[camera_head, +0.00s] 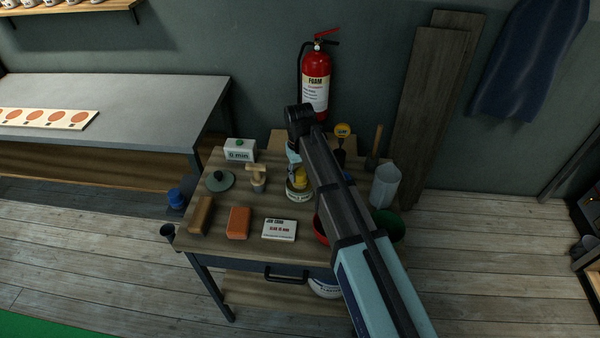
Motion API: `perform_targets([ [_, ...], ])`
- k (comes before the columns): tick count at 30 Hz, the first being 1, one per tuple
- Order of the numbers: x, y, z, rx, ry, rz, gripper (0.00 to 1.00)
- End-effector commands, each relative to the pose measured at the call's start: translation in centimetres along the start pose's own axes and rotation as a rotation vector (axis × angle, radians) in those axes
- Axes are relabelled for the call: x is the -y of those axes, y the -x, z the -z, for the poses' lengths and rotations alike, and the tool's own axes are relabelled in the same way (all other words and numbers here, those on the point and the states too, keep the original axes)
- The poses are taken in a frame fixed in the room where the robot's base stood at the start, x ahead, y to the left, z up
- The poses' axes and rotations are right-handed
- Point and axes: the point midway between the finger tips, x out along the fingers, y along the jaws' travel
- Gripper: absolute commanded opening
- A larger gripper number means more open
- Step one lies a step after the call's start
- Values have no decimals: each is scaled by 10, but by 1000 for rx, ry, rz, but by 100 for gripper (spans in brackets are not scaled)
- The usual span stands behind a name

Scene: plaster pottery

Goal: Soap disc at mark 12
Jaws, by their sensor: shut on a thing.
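My gripper (294,158) points down over the table, mostly hidden by my arm. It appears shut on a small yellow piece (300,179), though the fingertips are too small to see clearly. The yellow piece is at the top of a round tub (297,195) with a pale, printed side. Whether it rests on the tub or hangs above it, I cannot tell. I cannot make out a mark 12 or be sure which thing is the soap disc. A flat green disc with a dark knob (220,181) lies to the left.
A white box reading "0 min" (240,155) stands behind. An orange block (238,222), a brown block (201,215) and a printed card (280,230) lie along the front.

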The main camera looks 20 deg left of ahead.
Motion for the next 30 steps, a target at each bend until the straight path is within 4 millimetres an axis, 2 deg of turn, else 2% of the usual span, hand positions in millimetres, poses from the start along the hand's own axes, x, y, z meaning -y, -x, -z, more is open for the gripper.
perform_targets([
  [8,0,5,-1,2,0,0,16],
  [30,0,60,0,1,0,0,16],
])
